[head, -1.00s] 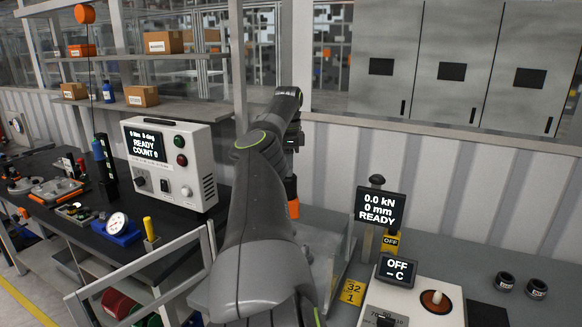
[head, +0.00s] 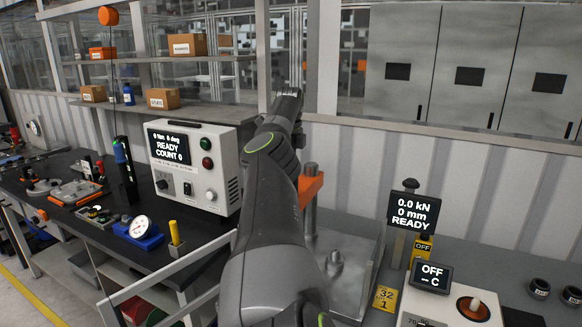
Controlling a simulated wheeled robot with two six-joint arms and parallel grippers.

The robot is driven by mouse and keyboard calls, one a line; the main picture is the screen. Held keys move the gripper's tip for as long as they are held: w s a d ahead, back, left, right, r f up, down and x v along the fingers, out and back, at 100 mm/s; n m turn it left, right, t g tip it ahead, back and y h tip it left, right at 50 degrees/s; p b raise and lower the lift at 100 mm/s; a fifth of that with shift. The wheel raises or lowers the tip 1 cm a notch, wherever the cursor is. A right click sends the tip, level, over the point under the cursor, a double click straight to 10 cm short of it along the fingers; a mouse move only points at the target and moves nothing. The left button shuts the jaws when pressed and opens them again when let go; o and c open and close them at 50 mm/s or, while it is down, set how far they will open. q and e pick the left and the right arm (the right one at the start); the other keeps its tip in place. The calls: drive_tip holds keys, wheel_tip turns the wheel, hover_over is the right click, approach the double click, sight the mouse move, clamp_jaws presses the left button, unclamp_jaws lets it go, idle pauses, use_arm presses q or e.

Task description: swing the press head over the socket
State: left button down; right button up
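An orange block (head: 311,187), probably the press head, sits at a bright steel post (head: 311,212) just right of my dark grey arm (head: 265,215). My arm hides the block's left side. Below it, a short steel piece (head: 335,262) stands on a metal plate (head: 352,285); I cannot tell whether it is the socket. The arm rises from the bottom centre and bends at the top. I see neither gripper's fingers; the far end of this arm is hidden behind its own links. The press display (head: 411,212) reads 0.0 kN, 0 mm, READY.
A white controller box (head: 195,165) and a dial gauge on a blue base (head: 139,230) stand on the dark bench at left. A grey rail (head: 165,270) crosses in front. An OFF temperature unit (head: 432,274) stands front right. Two dark rings (head: 540,288) lie farther right.

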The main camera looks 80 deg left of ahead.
use_arm(q)
drive_tip(key=shift+s+a+f, duration=0.1)
drive_tip(key=shift+s+f, duration=0.05)
idle(0.3)
drive_tip(key=c, duration=1.4)
unclamp_jaws()
drive_tip(key=shift+s, duration=0.1)
drive_tip(key=shift+o, duration=1.4)
drive_tip(key=shift+s+a, duration=0.1)
drive_tip(key=shift+s, duration=0.05)
